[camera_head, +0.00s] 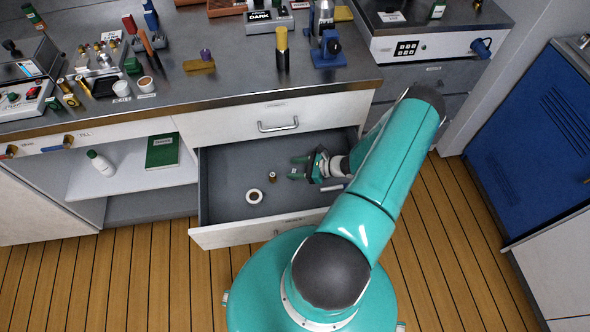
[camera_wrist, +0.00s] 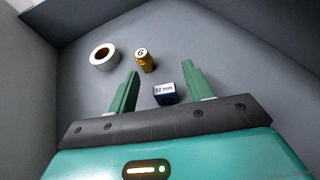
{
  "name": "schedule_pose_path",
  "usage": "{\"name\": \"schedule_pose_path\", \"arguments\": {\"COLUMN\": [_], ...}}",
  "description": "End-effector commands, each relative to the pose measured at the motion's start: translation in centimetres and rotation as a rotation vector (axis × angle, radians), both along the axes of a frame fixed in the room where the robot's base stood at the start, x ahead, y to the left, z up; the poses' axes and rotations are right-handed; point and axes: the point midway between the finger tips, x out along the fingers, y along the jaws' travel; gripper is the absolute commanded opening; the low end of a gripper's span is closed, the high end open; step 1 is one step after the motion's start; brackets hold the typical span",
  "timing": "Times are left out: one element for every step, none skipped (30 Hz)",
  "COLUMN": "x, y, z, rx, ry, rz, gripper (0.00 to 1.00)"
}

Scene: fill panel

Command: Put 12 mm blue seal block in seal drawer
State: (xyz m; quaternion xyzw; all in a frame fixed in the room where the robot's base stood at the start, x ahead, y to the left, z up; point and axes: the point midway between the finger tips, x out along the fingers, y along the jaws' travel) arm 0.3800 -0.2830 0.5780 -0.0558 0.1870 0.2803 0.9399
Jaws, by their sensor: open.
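The blue seal block (camera_wrist: 165,99) has a white label ending in "mm"; its number is hard to read. In the wrist view it is between my gripper's two green fingers, near the palm, with gaps on both sides. It appears to be inside the drawer, but I cannot tell whether it touches the floor. I cannot make it out in the head view. The grey-floored drawer (camera_head: 222,237) is pulled out under the counter; its small front label is unreadable. My gripper (camera_head: 292,167), also in the wrist view (camera_wrist: 160,69), is open inside the drawer.
A white ring-shaped roll (camera_head: 254,196) and a small brass piece marked G (camera_wrist: 146,62) stand in the drawer, beyond my fingertips. The drawer walls surround my gripper. A closed handled drawer (camera_head: 278,125) is above. The counter (camera_head: 235,90) holds many small items.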

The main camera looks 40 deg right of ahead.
Motion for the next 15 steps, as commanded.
{"name": "schedule_pose_path", "arguments": {"x": [-0.9, -1.4, -2.1, -2.7, -3.2, -3.9, -4.4, -4.9, -5.6, -6.0, -6.5, -7.0, -7.4, -7.7, -8.1], "y": [-0.7, -1.1, -1.5, -1.8, -2.2, -2.6, -2.9, -3.3, -3.8, -4.1, -4.3, -4.6, -4.9, -5.1, -5.3], "z": [0.3, 0.6, 0.9, 1.1, 1.4, 1.8, 2.0, 2.3, 2.6, 2.9, 3.1, 3.3, 3.5, 3.7, 3.9], "rx": [-0.003, -0.004, -0.003, -0.003, -0.003, -0.004, -0.003, -0.003, -0.003, -0.003, -0.003, -0.003, -0.003, -0.003, -0.003], "ry": [0.003, 0.002, 0.004, 0.003, 0.003, 0.002, 0.003, 0.003, 0.003, 0.002, 0.003, 0.003, 0.001, 0.001, 0.001], "rz": [-0.005, -0.005, -0.004, -0.004, -0.004, -0.005, -0.004, -0.003, -0.004, -0.004, -0.004, -0.003, -0.002, -0.002, -0.002], "gripper": [0.50, 0.50, 0.50, 0.50, 0.50, 0.50, 0.50, 0.50, 0.50, 0.50, 0.50, 0.50, 0.50, 0.50, 0.50]}}
